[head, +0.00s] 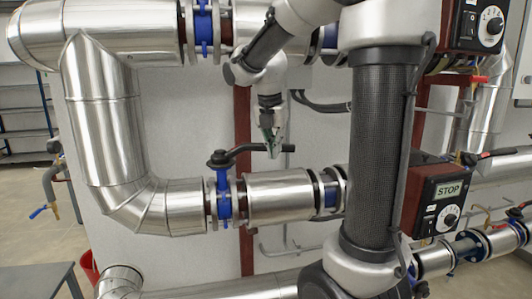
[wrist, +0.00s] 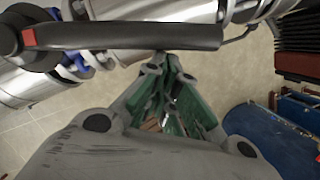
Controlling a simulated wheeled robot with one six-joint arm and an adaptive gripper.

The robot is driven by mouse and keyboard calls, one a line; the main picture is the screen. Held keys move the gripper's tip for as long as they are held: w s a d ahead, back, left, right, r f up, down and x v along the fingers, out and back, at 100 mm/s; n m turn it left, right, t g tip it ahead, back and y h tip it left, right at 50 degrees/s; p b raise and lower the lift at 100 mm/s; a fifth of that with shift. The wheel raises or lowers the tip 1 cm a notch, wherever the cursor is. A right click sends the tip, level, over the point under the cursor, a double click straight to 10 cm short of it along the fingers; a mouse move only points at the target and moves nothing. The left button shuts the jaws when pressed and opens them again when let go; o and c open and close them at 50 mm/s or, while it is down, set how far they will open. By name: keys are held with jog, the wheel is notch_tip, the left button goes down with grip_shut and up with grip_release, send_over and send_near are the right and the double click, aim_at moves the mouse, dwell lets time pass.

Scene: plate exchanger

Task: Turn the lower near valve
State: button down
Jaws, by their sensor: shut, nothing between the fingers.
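The lower near valve has a blue body (head: 223,193) on the lower silver pipe. Its black lever (head: 240,152) extends to the right from the pivot, roughly level. My gripper (head: 273,154) points down at the lever's right end and overlaps it in the head view. In the wrist view the lever (wrist: 130,37) crosses the top of the picture, with a red mark near its pivot. My gripper's green-padded fingers (wrist: 172,62) come together at the tips just beside the lever, with nothing between them. Whether the fingertips touch the lever I cannot tell.
An upper silver pipe (head: 125,28) with a blue valve (head: 204,30) runs above. A control box reading STOP (head: 440,200) stands at right, with another box (head: 478,22) above it. In the wrist view a blue object (wrist: 272,140) lies at lower right.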

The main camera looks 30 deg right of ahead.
jog(key=shift+w+d, duration=1.5)
jog(key=shift+w, duration=0.1)
